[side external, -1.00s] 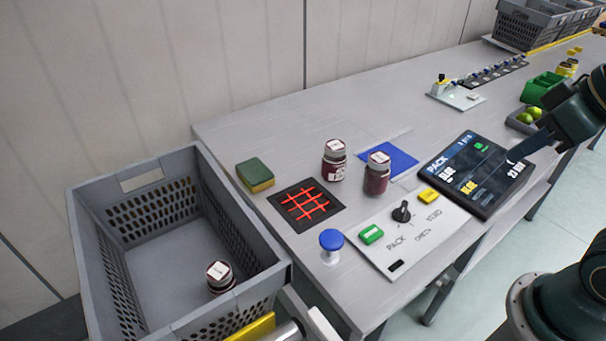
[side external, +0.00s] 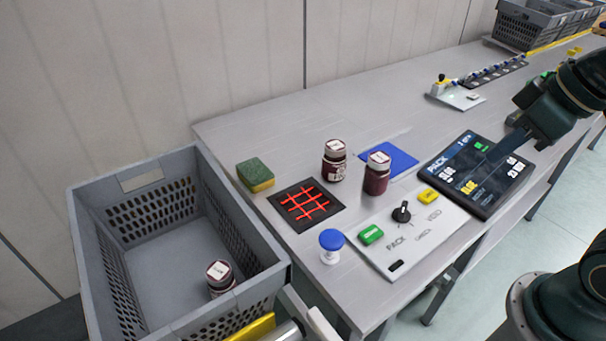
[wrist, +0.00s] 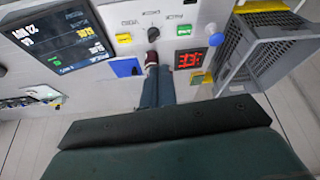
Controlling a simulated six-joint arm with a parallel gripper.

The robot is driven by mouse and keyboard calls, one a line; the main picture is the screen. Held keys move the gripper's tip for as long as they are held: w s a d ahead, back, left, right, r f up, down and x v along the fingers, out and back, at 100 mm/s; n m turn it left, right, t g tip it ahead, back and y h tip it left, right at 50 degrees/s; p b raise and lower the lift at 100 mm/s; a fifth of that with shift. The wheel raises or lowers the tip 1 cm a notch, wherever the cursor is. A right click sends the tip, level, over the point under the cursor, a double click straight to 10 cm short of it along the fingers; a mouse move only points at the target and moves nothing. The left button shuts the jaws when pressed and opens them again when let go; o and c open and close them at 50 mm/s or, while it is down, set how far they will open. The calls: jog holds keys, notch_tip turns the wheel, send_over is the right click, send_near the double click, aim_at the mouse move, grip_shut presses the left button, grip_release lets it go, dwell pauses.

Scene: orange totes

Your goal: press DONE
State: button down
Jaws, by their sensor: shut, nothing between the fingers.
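The tilted PACK screen (side external: 475,173) stands at the right of the bench, with a small green patch near its top edge. The control panel (side external: 425,235) beside it carries a green button (side external: 371,234), a black knob (side external: 401,212) and a yellow button (side external: 428,196). The lettering on the buttons is too small to read. My gripper (side external: 492,157) is shut and empty, its fingertips in front of the screen in the side view. Contact cannot be told. In the wrist view the fingers (wrist: 155,82) overlap a dark red jar (wrist: 151,60); the screen (wrist: 65,40) lies left of them.
Two dark red jars (side external: 335,160) (side external: 377,174) stand near a blue square (side external: 390,160). A red grid pad (side external: 306,205), a sponge (side external: 255,175) and a blue-topped knob (side external: 331,244) are left of the panel. A grey tote (side external: 150,225) holds another jar.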

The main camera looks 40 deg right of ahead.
jog(key=w+a+f+n+g+y, duration=0.3)
jog(key=w+a+f+n, duration=0.1)
jog(key=w, duration=0.2)
jog(key=n+g+y, duration=0.3)
jog(key=n+y, duration=0.2)
jog(key=y, duration=0.1)
send_over(368, 236)
jog(key=d, duration=0.2)
notch_tip(368, 236, down, 8)
jog(key=shift+d, duration=0.2)
jog(key=shift+w+f, duration=0.1)
jog(key=shift+f, duration=0.2)
jog(key=shift+f, duration=4.2)
jog(key=shift+f, duration=0.95)
